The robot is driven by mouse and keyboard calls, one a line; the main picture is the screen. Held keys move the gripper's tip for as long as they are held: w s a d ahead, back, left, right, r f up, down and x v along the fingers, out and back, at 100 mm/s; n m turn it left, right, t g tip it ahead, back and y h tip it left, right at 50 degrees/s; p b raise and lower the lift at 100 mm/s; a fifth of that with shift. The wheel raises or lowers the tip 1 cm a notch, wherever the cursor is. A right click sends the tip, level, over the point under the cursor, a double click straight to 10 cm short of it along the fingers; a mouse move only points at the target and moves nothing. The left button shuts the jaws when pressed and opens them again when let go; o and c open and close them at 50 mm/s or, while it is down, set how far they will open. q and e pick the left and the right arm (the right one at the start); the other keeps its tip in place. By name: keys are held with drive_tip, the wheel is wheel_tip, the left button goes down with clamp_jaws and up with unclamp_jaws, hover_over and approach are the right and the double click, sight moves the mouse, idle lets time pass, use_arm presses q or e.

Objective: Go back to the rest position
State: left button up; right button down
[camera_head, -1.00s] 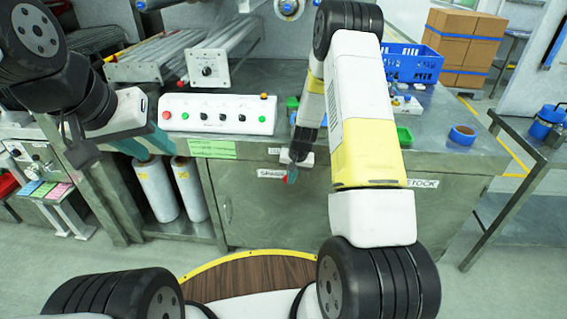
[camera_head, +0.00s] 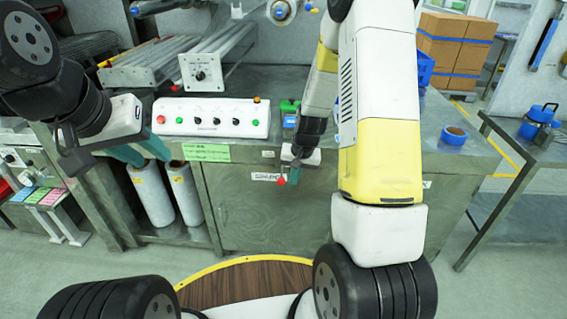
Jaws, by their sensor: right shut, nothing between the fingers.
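My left gripper (camera_head: 140,153) is at the left, in front of the bench's left side. Its teal parts show below the white wrist, but whether its fingers are apart is not clear. My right gripper (camera_head: 291,174) is shut and empty. It points down in front of the cabinet face, just below the bench edge, with a small red round thing (camera_head: 281,181) beside its fingertips. My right arm's white and yellow links hide part of the bench behind them.
The metal bench (camera_head: 455,165) holds a white control panel (camera_head: 211,128), a roller conveyor (camera_head: 165,70), a blue tape roll (camera_head: 454,136) and a partly hidden blue crate (camera_head: 425,68). White cylinders (camera_head: 153,192) stand under the bench. A side table (camera_head: 520,140) is at the right.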

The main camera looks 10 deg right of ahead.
drive_tip(key=shift+s, duration=0.1)
drive_tip(key=s+a+r+n+t+y, duration=0.1)
drive_tip(key=s+r, duration=0.3)
drive_tip(key=r, duration=0.6)
drive_tip(key=s+a+r+n+t, duration=0.1)
drive_tip(key=s+r, duration=0.3)
drive_tip(key=r, duration=0.6)
drive_tip(key=s+r, duration=0.4)
drive_tip(key=s, duration=0.3)
drive_tip(key=s+a+r+n+t, duration=0.1)
drive_tip(key=s+r, duration=0.4)
drive_tip(key=s, duration=0.2)
drive_tip(key=shift+s+r+n, duration=0.3)
drive_tip(key=shift+s, duration=0.1)
